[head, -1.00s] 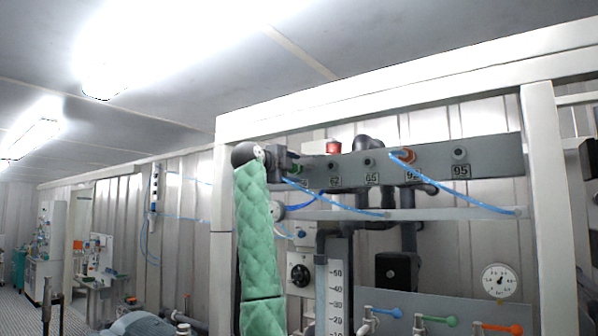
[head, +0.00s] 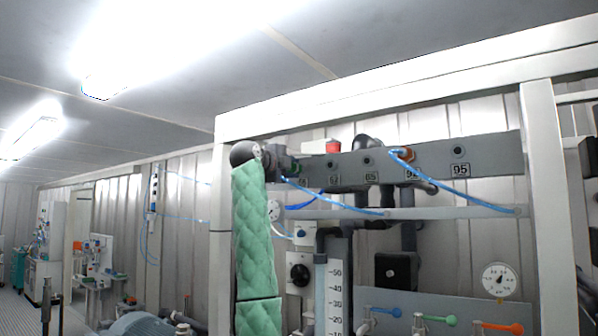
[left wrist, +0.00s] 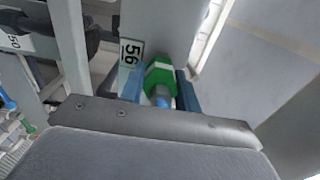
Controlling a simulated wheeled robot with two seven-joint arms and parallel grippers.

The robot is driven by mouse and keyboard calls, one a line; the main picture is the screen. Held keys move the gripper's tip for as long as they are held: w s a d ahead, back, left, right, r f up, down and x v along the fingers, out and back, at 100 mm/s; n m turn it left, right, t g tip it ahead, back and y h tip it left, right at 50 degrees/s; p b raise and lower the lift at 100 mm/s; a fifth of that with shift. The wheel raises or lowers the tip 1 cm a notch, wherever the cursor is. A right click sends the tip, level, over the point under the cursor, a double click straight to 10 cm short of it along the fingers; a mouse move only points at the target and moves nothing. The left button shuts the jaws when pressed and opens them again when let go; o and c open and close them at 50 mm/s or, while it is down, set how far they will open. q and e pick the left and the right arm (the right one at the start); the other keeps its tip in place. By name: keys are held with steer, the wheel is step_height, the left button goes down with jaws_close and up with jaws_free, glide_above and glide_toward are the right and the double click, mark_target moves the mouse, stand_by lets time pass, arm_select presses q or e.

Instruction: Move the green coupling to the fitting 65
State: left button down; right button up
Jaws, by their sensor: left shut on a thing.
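The green coupling (left wrist: 159,76) sits between the two blue fingers of my left gripper (left wrist: 158,88) in the left wrist view, beside a plate marked 56. The gripper is shut on it. In the head view my left gripper (head: 291,165) is at the left end of the grey panel, with a bit of the green coupling (head: 297,166) showing. I cannot tell whether the coupling is seated on a fitting there. The fitting 65 (head: 368,160) is a bare dark port above its label, further right on the panel. My right gripper is out of view.
An orange coupling (head: 405,154) with a blue hose sits at fitting 92. The fitting 95 (head: 459,150) is bare. Blue hoses run down to a grey rail (head: 450,213) below the panel. A white frame post (head: 548,200) stands at right. Dark pipes lie under the panel.

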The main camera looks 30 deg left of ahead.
arm_select(q)
steer(key=shift+s+a, duration=0.15)
steer(key=shift+s, duration=0.5)
steer(key=shift+s+b, duration=0.15)
steer(key=shift+b, duration=0.15)
steer(key=shift+s, duration=0.1)
steer(key=shift+s+b, duration=0.35)
steer(key=shift+s, duration=0.4)
steer(key=shift+s, duration=0.1)
steer(key=shift+s+a+b, duration=0.15)
steer(key=shift+s+b, duration=0.4)
steer(key=shift+s, duration=0.6)
